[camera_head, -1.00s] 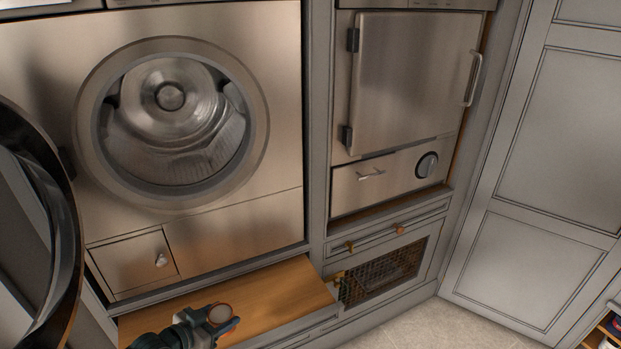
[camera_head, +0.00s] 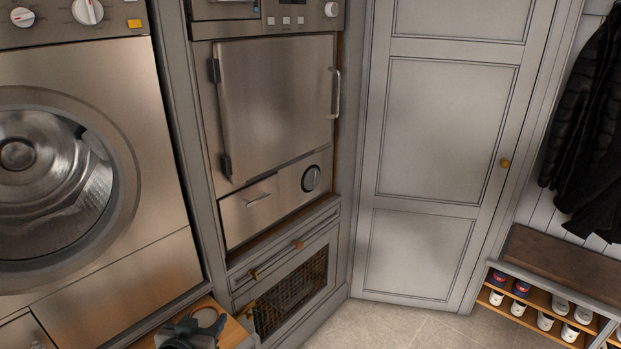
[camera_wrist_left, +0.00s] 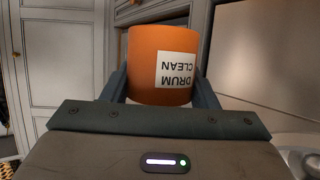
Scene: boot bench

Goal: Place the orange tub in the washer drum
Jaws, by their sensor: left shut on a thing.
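The orange tub (camera_wrist_left: 150,55) shows in the left wrist view with a white label reading "DRUM CLEAN", upside down there. My left gripper (camera_wrist_left: 158,92) is shut on it, one finger on each side. My right gripper is not in view.
A steel cabinet door (camera_head: 275,105) with a drawer below stands right of the washer. A grey panelled door (camera_head: 435,140), hanging jackets (camera_head: 590,130) and a shoe rack (camera_head: 540,310) are at the right.

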